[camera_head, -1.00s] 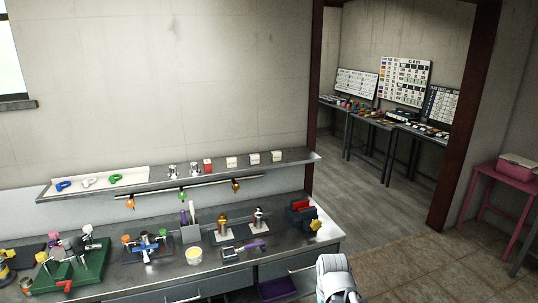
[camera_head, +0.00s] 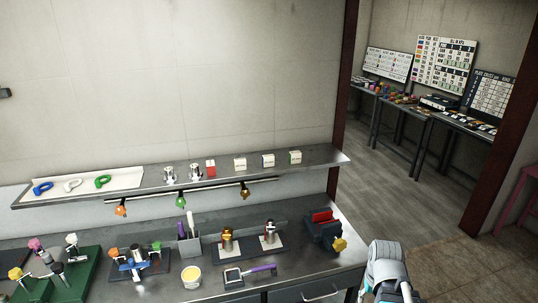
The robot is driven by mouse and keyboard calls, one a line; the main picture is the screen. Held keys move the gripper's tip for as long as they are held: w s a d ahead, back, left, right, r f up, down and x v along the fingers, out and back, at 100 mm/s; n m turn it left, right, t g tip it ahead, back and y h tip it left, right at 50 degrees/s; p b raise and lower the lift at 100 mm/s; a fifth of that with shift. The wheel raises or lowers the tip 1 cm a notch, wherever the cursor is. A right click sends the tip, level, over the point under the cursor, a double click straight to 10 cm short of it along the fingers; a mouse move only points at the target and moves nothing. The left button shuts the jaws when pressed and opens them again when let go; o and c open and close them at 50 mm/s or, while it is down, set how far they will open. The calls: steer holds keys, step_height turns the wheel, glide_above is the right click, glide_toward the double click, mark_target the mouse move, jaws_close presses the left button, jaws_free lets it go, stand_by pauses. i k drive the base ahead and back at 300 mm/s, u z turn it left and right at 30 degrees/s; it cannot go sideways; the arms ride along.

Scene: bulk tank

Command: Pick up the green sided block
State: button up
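A small white block with a green side (camera_head: 295,157) stands on the metal wall shelf (camera_head: 325,159). It is the rightmost of a row of small blocks, near the shelf's right end. Nothing touches it. Part of my arm shows at the bottom right edge, in front of the workbench. My gripper's fingers do not show.
Beside it on the shelf stand a blue-sided block (camera_head: 268,160), a yellowish-sided block (camera_head: 240,163) and a red block (camera_head: 211,168). Metal pots (camera_head: 169,173) stand further left. The workbench (camera_head: 315,272) below carries a red-and-dark vise (camera_head: 324,226) and several tools.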

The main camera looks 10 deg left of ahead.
mark_target(295, 156)
steer(key=u, duration=0.3)
steer(key=i, duration=0.95)
steer(key=u, duration=0.6)
